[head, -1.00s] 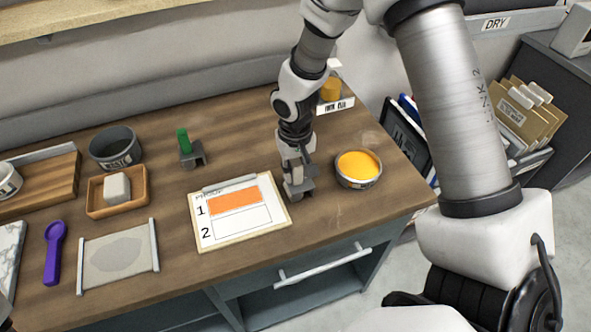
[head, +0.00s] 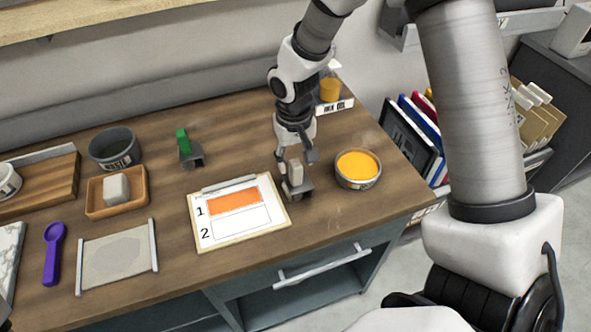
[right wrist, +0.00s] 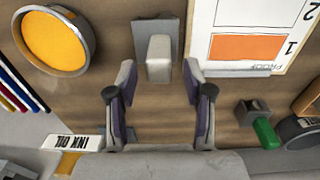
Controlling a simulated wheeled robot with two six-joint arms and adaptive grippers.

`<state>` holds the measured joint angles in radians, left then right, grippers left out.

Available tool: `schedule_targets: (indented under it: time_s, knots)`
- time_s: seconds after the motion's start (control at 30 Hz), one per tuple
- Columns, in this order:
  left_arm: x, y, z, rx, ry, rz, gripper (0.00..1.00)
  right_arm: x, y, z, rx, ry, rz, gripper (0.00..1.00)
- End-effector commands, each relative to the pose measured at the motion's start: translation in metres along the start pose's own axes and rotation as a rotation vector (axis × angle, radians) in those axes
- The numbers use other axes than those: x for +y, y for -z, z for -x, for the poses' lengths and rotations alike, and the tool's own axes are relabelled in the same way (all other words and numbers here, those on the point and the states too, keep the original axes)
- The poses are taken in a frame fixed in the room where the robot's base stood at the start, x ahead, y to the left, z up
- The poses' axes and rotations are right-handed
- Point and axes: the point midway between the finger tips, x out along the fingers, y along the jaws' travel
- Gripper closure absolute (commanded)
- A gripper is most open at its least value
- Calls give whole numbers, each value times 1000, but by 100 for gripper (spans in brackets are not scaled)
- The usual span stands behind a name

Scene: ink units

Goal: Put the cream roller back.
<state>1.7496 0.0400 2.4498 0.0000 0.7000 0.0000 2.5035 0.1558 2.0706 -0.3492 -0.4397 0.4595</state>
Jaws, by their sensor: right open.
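The cream roller (head: 296,172) sits upright in a grey stand (head: 299,191) on the wooden table, between the proof clipboard and the pot of yellow ink. Its cream end also shows in the right wrist view (right wrist: 159,60), with the grey stand (right wrist: 143,27) around it. My right gripper (head: 294,155) is just above and behind the roller. In the right wrist view its two fingers (right wrist: 158,75) are spread wide, with a gap on each side of the roller and nothing held. My left gripper is not in view.
The proof clipboard (head: 236,228) lies left of the stand. The yellow ink pot (head: 358,168) stands right. A green-handled roller (head: 184,146) rests in another stand behind. The ink oil bottle (head: 330,87) stands at the back. The table's front edge is close.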

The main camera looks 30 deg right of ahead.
Motion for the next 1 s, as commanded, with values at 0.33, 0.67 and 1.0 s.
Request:
schedule_targets:
  time_s: [0.33, 0.67, 1.0]
  knots:
    - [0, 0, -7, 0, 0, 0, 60, 0, 0, 74, 3, 0, 1, 48]
    - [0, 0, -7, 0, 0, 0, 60, 0, 0, 79, 0, 0, 1, 48]
    - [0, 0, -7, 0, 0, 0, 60, 0, 0, 78, 0, 0, 0, 48]
